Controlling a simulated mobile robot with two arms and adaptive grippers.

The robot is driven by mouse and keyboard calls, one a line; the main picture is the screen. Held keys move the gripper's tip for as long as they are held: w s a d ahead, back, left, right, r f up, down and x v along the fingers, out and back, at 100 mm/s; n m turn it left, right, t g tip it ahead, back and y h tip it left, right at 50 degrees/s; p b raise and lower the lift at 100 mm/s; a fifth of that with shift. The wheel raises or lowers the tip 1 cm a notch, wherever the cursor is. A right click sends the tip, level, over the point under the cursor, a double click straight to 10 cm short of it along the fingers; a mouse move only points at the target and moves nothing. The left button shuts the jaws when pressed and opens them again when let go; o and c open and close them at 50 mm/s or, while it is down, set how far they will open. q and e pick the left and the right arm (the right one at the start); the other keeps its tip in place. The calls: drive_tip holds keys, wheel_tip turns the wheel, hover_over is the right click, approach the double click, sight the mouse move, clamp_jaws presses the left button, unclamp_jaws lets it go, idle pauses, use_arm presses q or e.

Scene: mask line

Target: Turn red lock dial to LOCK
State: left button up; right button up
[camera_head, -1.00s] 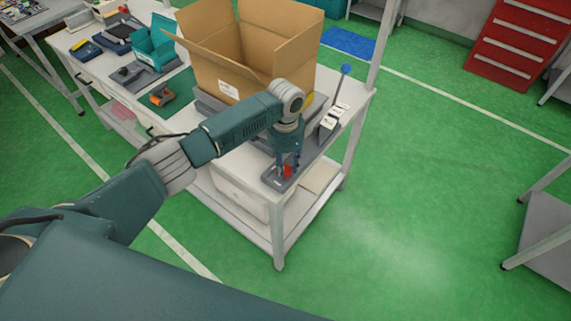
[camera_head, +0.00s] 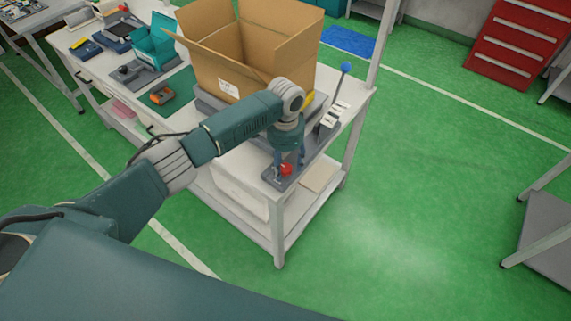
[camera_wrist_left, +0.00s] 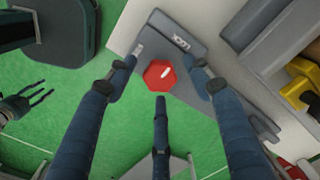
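The red lock dial (camera_head: 286,169) sits on a grey plate (camera_head: 270,178) at the near corner of the workbench. In the left wrist view the dial (camera_wrist_left: 160,76) is a red many-sided knob with a short white mark angled to the upper right. A white label reading LOCK (camera_wrist_left: 181,41), upside down in this view, is on the plate beside it. My left gripper (camera_head: 288,160) points down over the dial. Its three fingers, also seen in the left wrist view (camera_wrist_left: 163,68), are spread around the dial with visible gaps. My right gripper (camera_wrist_left: 38,97) shows small at the left edge, fingers apart.
An open cardboard box (camera_head: 235,75) stands behind my left arm. A blue-knobbed lever (camera_head: 345,69) and white labelled switches (camera_head: 328,120) are right of the dial. An orange item (camera_head: 162,95) and teal bin (camera_head: 154,42) lie farther left.

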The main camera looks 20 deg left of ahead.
sight(285, 167)
use_arm(q)
drive_tip(key=shift+r, duration=0.15)
wheel_tip(285, 167, up, 12)
idle(0.4)
drive_tip(key=shift+f, duration=0.2)
